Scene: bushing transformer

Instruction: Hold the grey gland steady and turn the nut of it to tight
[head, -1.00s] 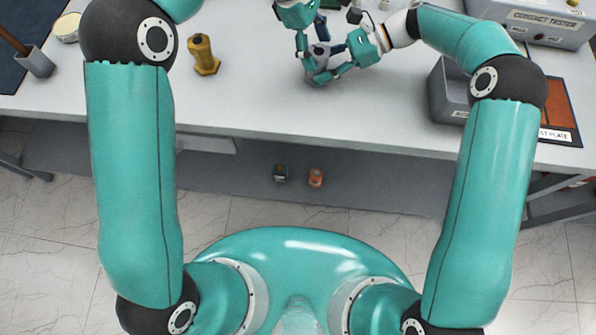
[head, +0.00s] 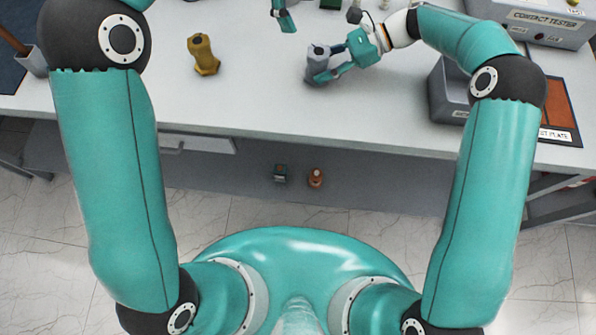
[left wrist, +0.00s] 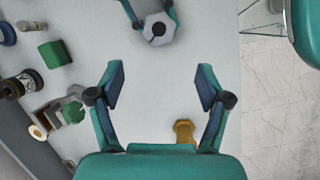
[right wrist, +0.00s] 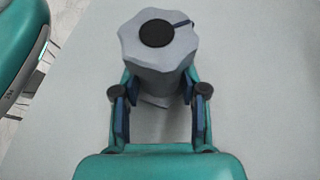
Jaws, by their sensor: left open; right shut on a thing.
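The grey gland (head: 318,68) stands upright on the table in the head view. Its nut (right wrist: 182,44), wide and lobed with a dark round centre, tops it in the right wrist view. My right gripper (head: 329,65) is shut on the gland's body below the nut; its fingers flank the body in the right wrist view (right wrist: 158,92). In the left wrist view the gland (left wrist: 159,29) shows from above at the top edge. My left gripper (left wrist: 160,85) is open and empty, apart from the gland. In the head view only part of it shows, at the top edge.
A brass gland (head: 203,54) stands to the left on the table. A grey bin (head: 452,92) and a test plate (head: 560,112) lie to the right, with a contact tester (head: 545,20) behind. A green block (left wrist: 55,54) lies among items in the left wrist view. The table's front is clear.

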